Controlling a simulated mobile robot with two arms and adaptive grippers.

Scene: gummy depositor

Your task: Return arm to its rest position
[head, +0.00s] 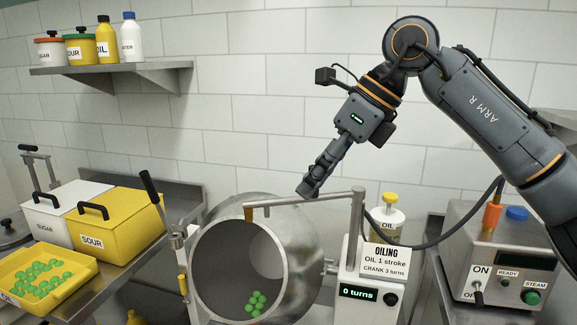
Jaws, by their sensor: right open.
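My right arm comes in from the right, and its gripper (309,190) hangs in front of the tiled wall, above the drum and the metal spout pipe. The fingers are seen nearly edge-on, point down to the left and hold nothing that I can see. In the picture the fingertips lie close to the pipe (325,196); I cannot tell how far apart they are in depth. My left gripper is not in view.
The steel drum (213,235) holds several green gummies. The steam box (463,237) is at right. A yellow tray (85,279) and lidded bins stand at left.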

